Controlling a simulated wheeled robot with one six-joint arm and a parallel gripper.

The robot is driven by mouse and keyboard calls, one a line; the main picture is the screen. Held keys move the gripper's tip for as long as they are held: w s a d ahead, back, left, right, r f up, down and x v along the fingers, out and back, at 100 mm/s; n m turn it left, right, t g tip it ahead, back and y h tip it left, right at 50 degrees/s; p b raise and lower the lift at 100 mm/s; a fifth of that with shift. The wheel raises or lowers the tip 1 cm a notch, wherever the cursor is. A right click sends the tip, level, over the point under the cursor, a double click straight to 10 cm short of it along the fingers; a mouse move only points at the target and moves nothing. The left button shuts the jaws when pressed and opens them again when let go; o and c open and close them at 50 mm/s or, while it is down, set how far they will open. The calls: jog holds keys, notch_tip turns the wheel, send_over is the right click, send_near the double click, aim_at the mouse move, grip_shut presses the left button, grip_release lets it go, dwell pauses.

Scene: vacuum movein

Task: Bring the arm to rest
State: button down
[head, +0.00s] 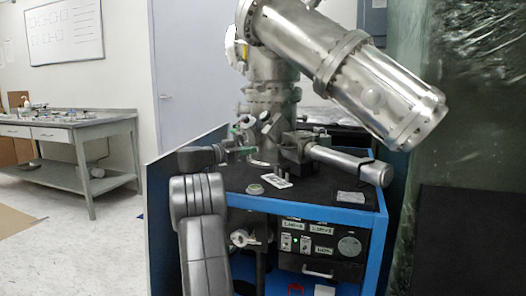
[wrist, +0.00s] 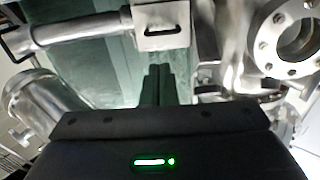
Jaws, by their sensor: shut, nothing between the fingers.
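My arm (head: 203,240) rises from the bottom of the head view and bends at the upper left corner of the blue-framed cart. My gripper (wrist: 157,72) is in the middle of the wrist view, its two dark fingers together with nothing visible between them. In the head view the wrist end lies among the steel fittings left of the vertical column, and its fingertips are hard to make out. The wrist view shows a steel flange (wrist: 292,38) right of the fingers and a handled box (wrist: 162,22) beyond them. I cannot tell whether the fingers touch anything.
A large steel cylinder (head: 350,72) slants over the cart (head: 345,212). A smaller steel tube (head: 343,162) juts right above the cart top. A small ring (head: 255,190) and a pale plate lie on that top. A workbench (head: 75,130) stands far left, with open floor before it.

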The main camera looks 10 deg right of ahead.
jog(key=shift+r+v, duration=0.2)
jog(key=shift+v, duration=0.7)
jog(key=f+b+x, duration=0.1)
jog(key=f+x, duration=0.1)
jog(key=x, duration=1)
jog(key=shift+w+d, duration=0.2)
jog(key=shift+w, duration=0.15)
